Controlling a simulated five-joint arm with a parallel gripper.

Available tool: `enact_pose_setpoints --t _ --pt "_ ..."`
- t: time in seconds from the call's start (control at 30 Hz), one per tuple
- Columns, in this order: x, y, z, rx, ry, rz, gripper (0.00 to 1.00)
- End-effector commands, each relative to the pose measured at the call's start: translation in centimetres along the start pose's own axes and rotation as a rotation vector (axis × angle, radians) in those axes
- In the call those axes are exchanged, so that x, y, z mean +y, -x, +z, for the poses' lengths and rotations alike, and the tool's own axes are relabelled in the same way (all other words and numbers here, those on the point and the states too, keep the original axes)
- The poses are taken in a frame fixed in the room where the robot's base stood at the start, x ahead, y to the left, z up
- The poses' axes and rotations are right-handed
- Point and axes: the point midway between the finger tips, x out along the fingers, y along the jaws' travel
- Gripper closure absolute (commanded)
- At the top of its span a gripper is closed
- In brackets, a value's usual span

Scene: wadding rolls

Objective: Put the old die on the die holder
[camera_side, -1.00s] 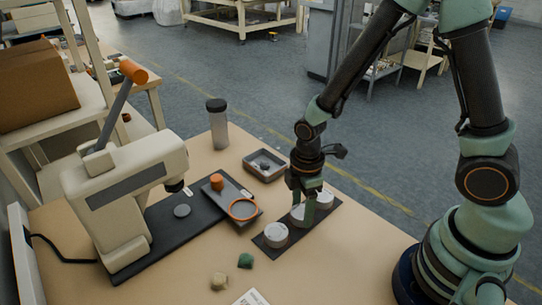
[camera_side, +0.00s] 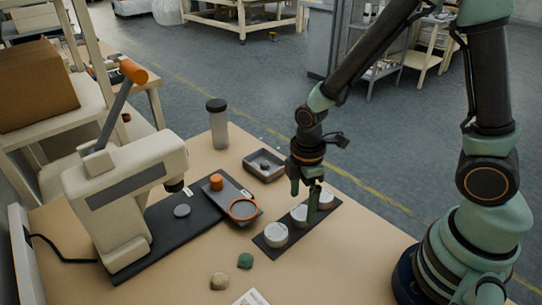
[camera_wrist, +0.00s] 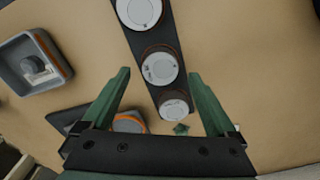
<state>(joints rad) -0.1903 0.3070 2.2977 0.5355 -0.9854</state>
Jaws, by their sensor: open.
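No label shows which piece is the old die or the die holder. A dark strip (camera_side: 262,243) carries three white round pieces in a row: a near one (camera_side: 276,234), a middle one (camera_side: 299,214) and a far one (camera_side: 326,199). My gripper (camera_side: 304,196) is open and empty above the strip, by the middle and far pieces. In the wrist view the middle piece (camera_wrist: 159,67) shows between the fingertips. A dark base plate with a grey disc (camera_side: 182,210) lies under the press. Beside it, a grey plate (camera_side: 228,192) carries an orange knob and an orange ring (camera_side: 243,209).
The beige press (camera_side: 125,190) stands at left. A grey tray (camera_side: 265,177) with a small dark grey piece and a lidded bottle (camera_side: 218,125) stand behind the plate.

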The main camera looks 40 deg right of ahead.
Motion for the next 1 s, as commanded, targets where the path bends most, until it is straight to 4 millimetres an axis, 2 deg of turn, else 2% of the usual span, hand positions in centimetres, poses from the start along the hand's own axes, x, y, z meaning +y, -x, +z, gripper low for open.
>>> enact_pose_setpoints --t 0.1,0.4,0.67,0.83,1.0 --pt "0.1 2.2 -0.1 0.004 0.0 0.006 0.07" --pt "0.1 7.2 -0.1 0.003 0.0 0.005 0.07" --pt "0.0 9.5 0.1 0.004 -0.013 0.006 0.07" --pt "0.4 12.0 1.0 0.052 -0.19 0.069 0.07" --pt "0.7 15.9 3.0 0.17 -0.547 0.176 0.07"
